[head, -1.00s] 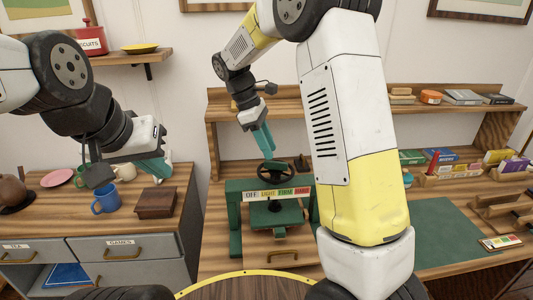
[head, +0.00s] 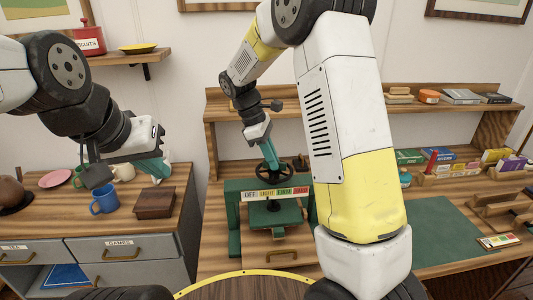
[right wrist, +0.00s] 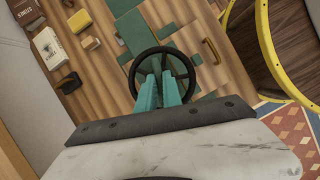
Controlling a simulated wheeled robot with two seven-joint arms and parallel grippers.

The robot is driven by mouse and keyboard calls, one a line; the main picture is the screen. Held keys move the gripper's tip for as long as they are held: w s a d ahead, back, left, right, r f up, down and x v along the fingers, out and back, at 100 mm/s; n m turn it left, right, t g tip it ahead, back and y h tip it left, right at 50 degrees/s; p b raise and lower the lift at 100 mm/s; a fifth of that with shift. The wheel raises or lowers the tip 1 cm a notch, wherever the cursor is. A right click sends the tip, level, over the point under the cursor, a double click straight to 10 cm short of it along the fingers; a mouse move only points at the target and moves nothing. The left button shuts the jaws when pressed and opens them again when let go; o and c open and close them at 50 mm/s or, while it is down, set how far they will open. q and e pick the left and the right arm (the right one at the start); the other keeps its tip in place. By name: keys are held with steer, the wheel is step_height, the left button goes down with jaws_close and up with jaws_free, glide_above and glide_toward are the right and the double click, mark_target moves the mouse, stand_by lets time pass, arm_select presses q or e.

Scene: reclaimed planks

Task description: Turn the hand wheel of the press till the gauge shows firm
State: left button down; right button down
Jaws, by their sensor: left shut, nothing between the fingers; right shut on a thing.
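The green press (head: 234,215) stands on the plank workbench. Its dark hand wheel (head: 289,171) sits on top of the crossbar, and its round rim also shows in the right wrist view (right wrist: 190,68). The gauge strip (head: 275,193) on the crossbar carries coloured words, OFF, LIGHT, FIRM and what looks like HARD. I cannot make out a pointer on it. My right gripper (head: 270,165) points down from above and is shut on the hand wheel, with its teal fingers inside the rim. My left gripper (head: 158,172) is shut and empty above the left cabinet.
A blue mug (head: 104,201) and a wooden box (head: 155,203) stand on the left cabinet, under my left gripper. A green mat (head: 440,228) lies on the bench at right, with a small coloured card (head: 498,241) at its edge. A shelf (head: 445,106) runs behind.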

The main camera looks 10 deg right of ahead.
steer(key=shift+w+m, duration=0.1)
steer(key=shift+m, duration=0.3)
steer(key=m, duration=0.2)
steer(key=m+g+y, duration=0.1)
steer(key=shift+w+d+m+g, duration=0.1)
steer(key=shift+m+g, duration=0.2)
steer(key=shift+m, duration=0.1)
steer(key=m+y, duration=0.1)
steer(key=m, duration=0.1)
steer(key=m+g, duration=0.1)
steer(key=m, duration=0.2)
steer(key=shift+d+y, duration=0.1)
steer(key=shift+y, duration=0.3)
steer(key=shift+r, duration=0.1)
steer(key=c, duration=1.5)
jaws_free()
steer(key=shift+w, duration=0.1)
steer(key=v, duration=0.7)
steer(key=shift+w+r, duration=0.15)
steer(key=shift+r, duration=0.15)
